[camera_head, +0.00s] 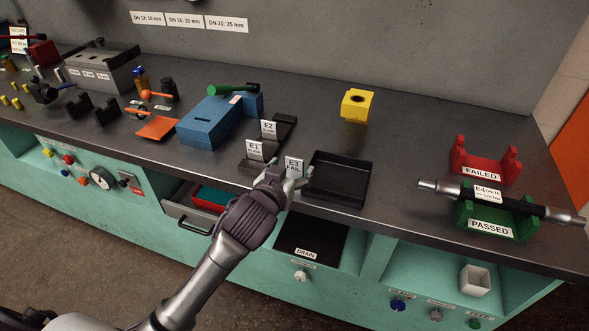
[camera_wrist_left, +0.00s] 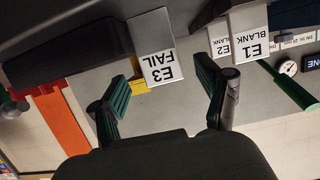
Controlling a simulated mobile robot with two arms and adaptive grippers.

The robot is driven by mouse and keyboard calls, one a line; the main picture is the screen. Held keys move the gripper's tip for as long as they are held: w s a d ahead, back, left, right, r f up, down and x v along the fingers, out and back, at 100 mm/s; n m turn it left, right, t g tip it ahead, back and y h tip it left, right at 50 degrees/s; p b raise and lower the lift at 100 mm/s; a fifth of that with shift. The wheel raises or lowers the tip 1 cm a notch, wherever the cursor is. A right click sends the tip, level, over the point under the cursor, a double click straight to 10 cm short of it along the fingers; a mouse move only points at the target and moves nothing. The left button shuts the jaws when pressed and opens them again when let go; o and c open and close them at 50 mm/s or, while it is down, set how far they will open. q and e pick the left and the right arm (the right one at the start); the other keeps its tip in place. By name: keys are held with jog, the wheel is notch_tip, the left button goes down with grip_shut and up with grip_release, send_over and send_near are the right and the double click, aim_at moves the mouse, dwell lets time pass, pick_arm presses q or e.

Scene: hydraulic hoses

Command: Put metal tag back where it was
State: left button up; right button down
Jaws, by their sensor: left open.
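The grey-white tag marked E3 FAIL (camera_head: 293,165) stands upright at the left side of the shallow black tray (camera_head: 337,198). My left gripper (camera_head: 287,181) is at the tag's near side, low over the bench's front part. In the left wrist view, the picture is upside down and the E3 tag (camera_wrist_left: 157,50) shows between and just beyond the two open fingers (camera_wrist_left: 163,84). Gaps show on both sides of it, so the fingers do not grip it. The tag's lower end is partly hidden in the head view. My right gripper is not in view.
Tags E1 (camera_head: 254,151) and E2 (camera_head: 268,129) stand on black holders left of the tray. A hose with tag E4 (camera_head: 487,192) lies over the green PASSED cradle (camera_head: 493,222); the red FAILED cradle (camera_head: 480,165) is empty. A yellow block (camera_head: 357,106) stands behind the tray.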

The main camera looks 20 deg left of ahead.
aim_at(294, 165)
pick_arm(q)
jog(key=x, duration=0.3)
jog(key=shift+w+f, duration=0.1)
jog(key=shift+f, duration=0.05)
jog(key=shift+c, duration=0.3)
jog(key=c, duration=1.3)
